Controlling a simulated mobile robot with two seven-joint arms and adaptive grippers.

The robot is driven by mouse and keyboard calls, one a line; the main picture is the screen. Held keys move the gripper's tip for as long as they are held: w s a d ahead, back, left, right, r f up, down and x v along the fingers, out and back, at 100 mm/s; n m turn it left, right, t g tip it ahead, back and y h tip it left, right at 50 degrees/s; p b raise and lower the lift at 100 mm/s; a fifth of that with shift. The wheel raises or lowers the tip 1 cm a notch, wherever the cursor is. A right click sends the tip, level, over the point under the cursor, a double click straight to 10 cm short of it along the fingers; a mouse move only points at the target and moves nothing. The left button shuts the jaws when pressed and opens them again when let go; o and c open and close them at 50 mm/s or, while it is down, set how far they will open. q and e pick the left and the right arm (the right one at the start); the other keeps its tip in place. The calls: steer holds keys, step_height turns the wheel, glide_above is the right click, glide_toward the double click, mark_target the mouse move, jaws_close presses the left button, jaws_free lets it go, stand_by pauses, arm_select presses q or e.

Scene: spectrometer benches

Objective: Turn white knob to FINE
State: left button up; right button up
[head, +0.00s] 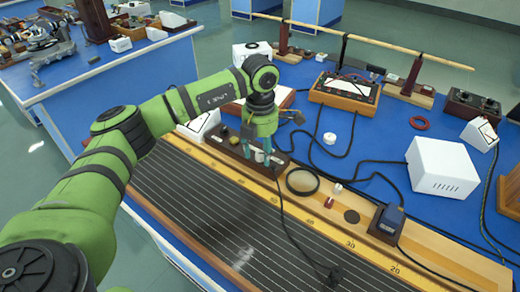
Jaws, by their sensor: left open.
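My left gripper (260,153) points down, with its fingertips over a dark brown box (229,149) on the near side of the blue bench. The jaws are open, and I see nothing between them. The gripper covers part of the box top. I cannot pick out a white knob or the FINE marking on it at this size. A small white round piece (329,138) lies on the blue bench top to the right of the gripper, but I cannot tell whether it is a knob. My right gripper is not in view.
A yellow scale rail (325,230) runs along the bench front. A ring-shaped lens (302,181) and a blue-black device (387,220) stand to the right. Black cables cross the bench. A white box (441,167) and an orange-framed meter (344,93) stand farther off.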

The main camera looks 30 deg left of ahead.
mark_target(260, 153)
arm_select(q)
step_height(260, 153, up, 12)
stand_by(0.4)
stand_by(0.4)
